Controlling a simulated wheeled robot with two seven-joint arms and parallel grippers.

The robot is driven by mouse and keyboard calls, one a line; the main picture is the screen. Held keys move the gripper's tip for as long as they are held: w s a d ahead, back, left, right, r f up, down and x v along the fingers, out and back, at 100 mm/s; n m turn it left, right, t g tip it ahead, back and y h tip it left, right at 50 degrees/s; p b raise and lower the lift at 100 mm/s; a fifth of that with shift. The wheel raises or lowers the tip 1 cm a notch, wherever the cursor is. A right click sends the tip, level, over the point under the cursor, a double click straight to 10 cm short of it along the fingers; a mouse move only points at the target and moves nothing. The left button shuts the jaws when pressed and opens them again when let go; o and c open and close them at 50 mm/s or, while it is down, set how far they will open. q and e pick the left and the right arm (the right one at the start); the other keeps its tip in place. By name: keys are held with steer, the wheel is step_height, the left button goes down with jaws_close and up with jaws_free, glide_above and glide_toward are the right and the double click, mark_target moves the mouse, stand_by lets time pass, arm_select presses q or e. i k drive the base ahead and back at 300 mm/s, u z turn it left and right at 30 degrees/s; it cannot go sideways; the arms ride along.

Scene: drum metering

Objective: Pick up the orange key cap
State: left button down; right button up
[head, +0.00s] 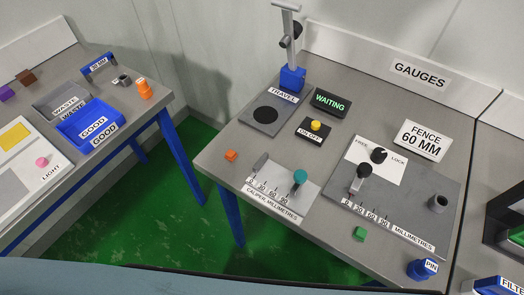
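Two orange things are in the head view, and I cannot tell for sure which is the key cap. A small orange block (231,156) lies on the front left part of the gauges table (222,141), left of the caliper plate. A taller orange piece (144,89) stands near the right corner of the left table (113,68), beside a small grey part (124,80). Nothing touches either one. Neither of my grippers is in view.
The gauges table holds a caliper plate (265,195), a travel stand with a blue block (292,78), a yellow on/off button (316,126), a green block (360,234) and a blue pin holder (421,269). A blue tray (70,125) is on the left table. Green floor (130,215) separates the tables.

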mark_target(230, 155)
steer(key=z, duration=2)
steer(key=k, duration=1.45)
steer(key=u, duration=2.2)
steer(key=i, duration=0.5)
steer(key=z, duration=0.1)
